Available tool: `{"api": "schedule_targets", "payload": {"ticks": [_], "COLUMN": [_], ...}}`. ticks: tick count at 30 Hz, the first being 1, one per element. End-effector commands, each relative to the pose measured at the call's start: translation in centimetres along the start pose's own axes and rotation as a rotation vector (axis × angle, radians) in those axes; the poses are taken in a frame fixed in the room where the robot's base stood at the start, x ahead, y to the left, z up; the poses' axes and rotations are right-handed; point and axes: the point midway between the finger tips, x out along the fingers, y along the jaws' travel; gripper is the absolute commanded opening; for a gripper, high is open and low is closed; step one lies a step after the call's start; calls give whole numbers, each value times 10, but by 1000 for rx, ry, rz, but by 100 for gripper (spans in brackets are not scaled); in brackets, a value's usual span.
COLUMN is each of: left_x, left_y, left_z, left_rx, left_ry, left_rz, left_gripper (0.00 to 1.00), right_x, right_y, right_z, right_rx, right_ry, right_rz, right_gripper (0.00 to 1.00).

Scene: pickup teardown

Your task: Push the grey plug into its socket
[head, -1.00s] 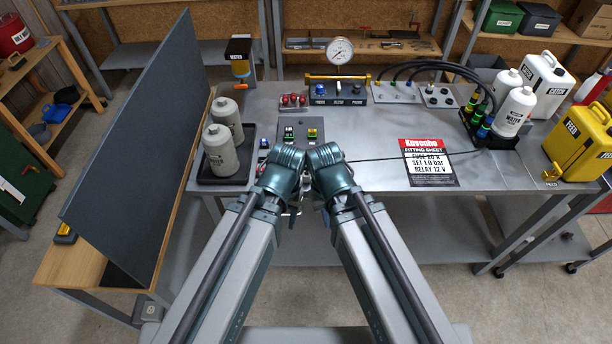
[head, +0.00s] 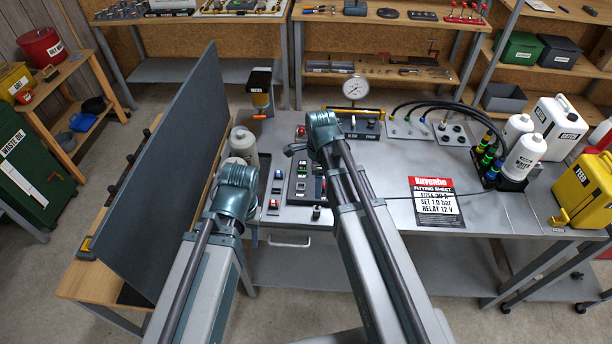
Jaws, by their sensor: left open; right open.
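My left gripper (head: 236,178) is over the left front of the bench, by the dark upright panel; its own wrist mostly hides its fingers. My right gripper (head: 298,150) is open above the dark block (head: 300,186) of small coloured parts, its dark fingers pointing left. Neither shows anything held. A thin dark cable (head: 400,198) runs across the red-headed fitting sheet (head: 436,203) and disappears behind my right arm. I cannot make out the grey plug or its socket for certain. A small dark-and-grey piece (head: 316,213) stands on the bench in front of the block.
White bottles (head: 243,145) stand behind my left wrist, beside the tall dark panel (head: 165,175).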

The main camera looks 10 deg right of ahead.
Motion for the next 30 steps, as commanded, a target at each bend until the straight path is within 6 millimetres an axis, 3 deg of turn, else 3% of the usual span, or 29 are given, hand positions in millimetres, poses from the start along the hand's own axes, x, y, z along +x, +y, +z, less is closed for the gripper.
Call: {"api": "schedule_targets", "payload": {"ticks": [8, 14, 30], "left_x": [2, 13, 85], "left_y": [0, 1, 8], "left_z": [0, -1, -5], "left_rx": [0, 2, 8], "left_ry": [0, 0, 0], "left_rz": [0, 0, -2], "left_gripper": [50, 50, 50], "right_x": [2, 13, 86], "right_y": [-2, -2, -2], "right_z": [-1, -1, -1], "right_rx": [32, 30, 28], "right_ry": [-2, -2, -2], "right_rz": [-1, 0, 0], "right_gripper": [68, 68, 68]}}
